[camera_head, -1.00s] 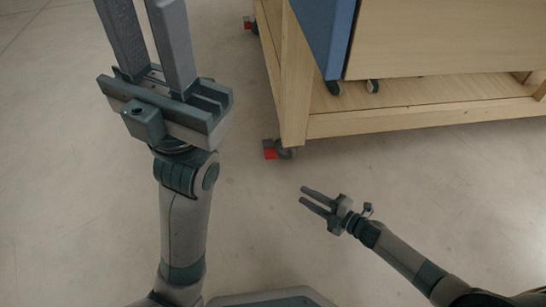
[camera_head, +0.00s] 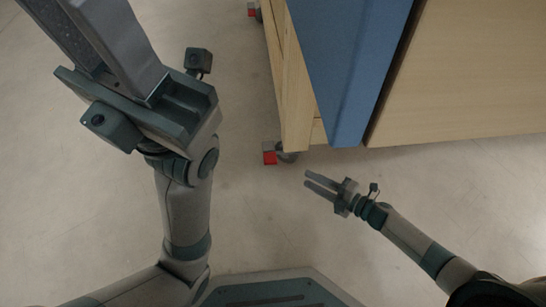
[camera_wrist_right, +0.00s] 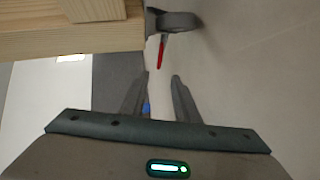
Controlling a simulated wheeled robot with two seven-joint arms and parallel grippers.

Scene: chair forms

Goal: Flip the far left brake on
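The far left caster with its red brake tab (camera_head: 252,12) shows at the top of the head view, by the far end of the wooden frame. It is small, and I cannot tell whether the brake is on. The near left caster's red tab (camera_head: 269,157) sits at the near corner. My right gripper (camera_head: 306,178) is open and empty, low beside the near caster and apart from it. In the right wrist view a red tab (camera_wrist_right: 161,54) hangs below a dark caster (camera_wrist_right: 176,22), beyond the fingertips. My left gripper (camera_head: 75,40) is raised close to the head camera, fingertips outside the picture.
A wooden frame (camera_head: 296,110) on casters carries a blue panel (camera_head: 350,65) and a pale wooden panel (camera_head: 470,85), which overhangs on the right. The frame's corner (camera_wrist_right: 70,42) fills the upper left of the right wrist view. The floor (camera_head: 235,120) left of the frame is clear.

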